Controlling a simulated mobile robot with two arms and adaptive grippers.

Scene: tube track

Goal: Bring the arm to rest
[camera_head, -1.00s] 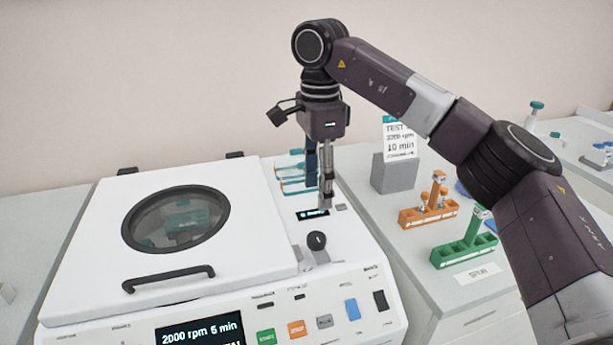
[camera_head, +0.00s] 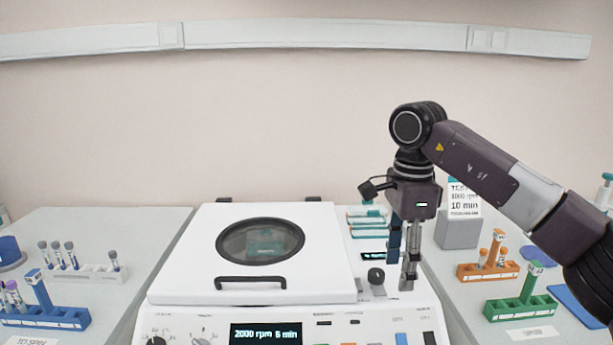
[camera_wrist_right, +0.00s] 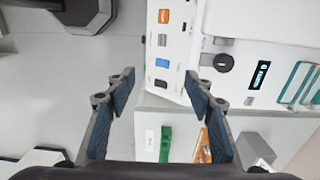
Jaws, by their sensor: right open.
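My right arm comes in from the right in the head view. Its gripper (camera_head: 401,262) points down over the right part of the white centrifuge (camera_head: 330,270), near the black knob (camera_head: 376,276). In the right wrist view the two fingers (camera_wrist_right: 158,88) are spread apart with nothing between them. The centrifuge lid is closed, and its display (camera_head: 266,334) reads 2000 rpm 5 min. My left gripper is not in view.
An orange rack (camera_head: 487,270) and a green rack (camera_head: 520,306) stand on the right bench beside a grey block with a card. A blue rack (camera_head: 60,318) and a white rack (camera_head: 90,273) with tubes stand on the left bench.

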